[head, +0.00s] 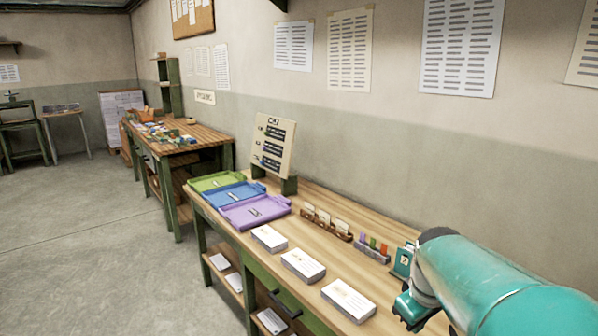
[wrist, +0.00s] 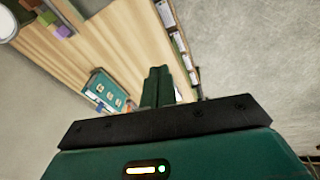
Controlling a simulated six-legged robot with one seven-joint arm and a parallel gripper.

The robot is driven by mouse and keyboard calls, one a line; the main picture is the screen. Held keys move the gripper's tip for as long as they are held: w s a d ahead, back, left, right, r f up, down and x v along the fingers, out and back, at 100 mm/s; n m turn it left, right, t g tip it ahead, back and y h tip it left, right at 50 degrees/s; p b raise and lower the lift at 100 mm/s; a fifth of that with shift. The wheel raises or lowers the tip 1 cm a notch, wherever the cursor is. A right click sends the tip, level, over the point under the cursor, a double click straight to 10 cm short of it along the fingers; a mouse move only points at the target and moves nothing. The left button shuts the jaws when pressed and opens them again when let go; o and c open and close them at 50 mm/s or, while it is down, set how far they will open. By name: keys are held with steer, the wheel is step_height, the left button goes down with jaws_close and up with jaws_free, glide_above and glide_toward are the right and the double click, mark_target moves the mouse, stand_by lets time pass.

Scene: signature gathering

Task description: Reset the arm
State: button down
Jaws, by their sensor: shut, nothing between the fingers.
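My arm reaches in from the lower right of the head view, in teal with a dark joint. My gripper (head: 412,312) hangs over the right part of the near wooden table (head: 320,262), partly hidden by my arm. In the wrist view, my gripper's fingers (wrist: 160,78) are together with nothing between them. A teal card-like object (wrist: 106,92) with pale marks lies to the left of the fingers in the wrist view. A teal upright item (head: 403,262) stands beside my arm in the head view.
Green, blue and purple trays (head: 256,211) sit at the table's far end by a sign board (head: 272,146). White card stacks (head: 302,265) line the front edge. Card holders (head: 327,222) stand behind. A wall runs along the right; open floor (head: 85,235) lies left.

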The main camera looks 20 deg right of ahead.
steer(key=s+a+r+m+t+y, duration=0.1)
steer(key=s+a, duration=0.2)
steer(key=a, duration=0.6)
steer(key=s+a+r+m+t, duration=0.1)
steer(key=s+a, duration=0.3)
steer(key=a, duration=0.6)
steer(key=shift+a+r+t+y, duration=0.3)
steer(key=shift+r+t+y, duration=0.1)
steer(key=shift+t, duration=0.2)
